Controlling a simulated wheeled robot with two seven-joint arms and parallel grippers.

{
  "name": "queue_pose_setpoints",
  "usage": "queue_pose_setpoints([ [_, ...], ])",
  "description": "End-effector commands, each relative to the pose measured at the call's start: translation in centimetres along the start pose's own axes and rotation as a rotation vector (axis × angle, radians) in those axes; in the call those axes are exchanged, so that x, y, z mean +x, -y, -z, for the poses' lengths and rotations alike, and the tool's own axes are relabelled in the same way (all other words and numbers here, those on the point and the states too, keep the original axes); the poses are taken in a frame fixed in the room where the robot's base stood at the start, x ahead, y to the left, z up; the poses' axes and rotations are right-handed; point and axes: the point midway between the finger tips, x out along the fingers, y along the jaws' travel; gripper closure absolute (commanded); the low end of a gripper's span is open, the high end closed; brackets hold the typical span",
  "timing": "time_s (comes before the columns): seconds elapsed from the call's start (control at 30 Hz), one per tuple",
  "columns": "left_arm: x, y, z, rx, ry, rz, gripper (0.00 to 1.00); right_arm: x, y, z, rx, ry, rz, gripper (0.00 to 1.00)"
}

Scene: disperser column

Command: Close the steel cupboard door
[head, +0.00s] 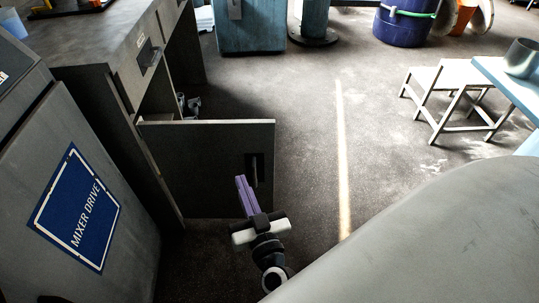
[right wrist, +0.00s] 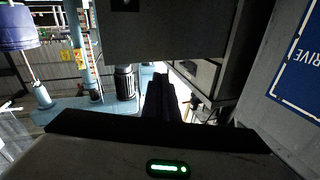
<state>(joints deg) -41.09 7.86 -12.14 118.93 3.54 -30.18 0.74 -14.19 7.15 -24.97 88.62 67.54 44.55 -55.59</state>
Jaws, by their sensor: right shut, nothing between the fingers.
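The steel cupboard door (head: 210,165) is a dark grey panel standing open, swung out from the cupboard (head: 120,85) into the room. A dark handle (head: 255,170) is near its free edge. In the right wrist view the door (right wrist: 165,38) fills the upper middle. My right gripper (head: 240,180) has purple fingers shut together and empty. They overlap the lower door face near the handle in the head view; whether they touch it I cannot tell. The shut fingers also show in the right wrist view (right wrist: 160,80). My left gripper is not in view.
A grey cabinet with a blue "MIXER DRIVE" sign (head: 78,208) stands close on the left. A white step stool (head: 455,95) and a pale blue table (head: 510,85) are at the right. The floor (head: 300,120) right of the door is clear.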

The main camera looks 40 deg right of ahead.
Motion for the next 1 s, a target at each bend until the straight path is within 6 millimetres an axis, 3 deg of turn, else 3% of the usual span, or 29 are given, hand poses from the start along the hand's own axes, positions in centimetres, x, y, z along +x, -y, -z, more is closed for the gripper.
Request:
queue_pose_setpoints([
  [0.1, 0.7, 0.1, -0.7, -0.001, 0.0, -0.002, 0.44, 0.4, -4.0, -2.1, -0.056, 0.003, -0.191, 1.0],
  [0.23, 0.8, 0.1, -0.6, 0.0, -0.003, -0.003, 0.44, 0.1, -6.5, -3.2, -0.102, 0.021, -0.317, 1.0],
  [0.47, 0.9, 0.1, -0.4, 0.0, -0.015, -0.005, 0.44, 1.7, -8.0, -3.5, -0.12, 0.027, -0.357, 1.0],
  [0.8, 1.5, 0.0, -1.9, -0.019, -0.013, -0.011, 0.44, 8.4, -10.5, -3.6, -0.119, 0.025, -0.354, 1.0],
  [1.0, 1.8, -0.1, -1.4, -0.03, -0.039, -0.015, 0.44, 11.5, -11.7, -3.6, -0.118, 0.026, -0.355, 1.0],
])
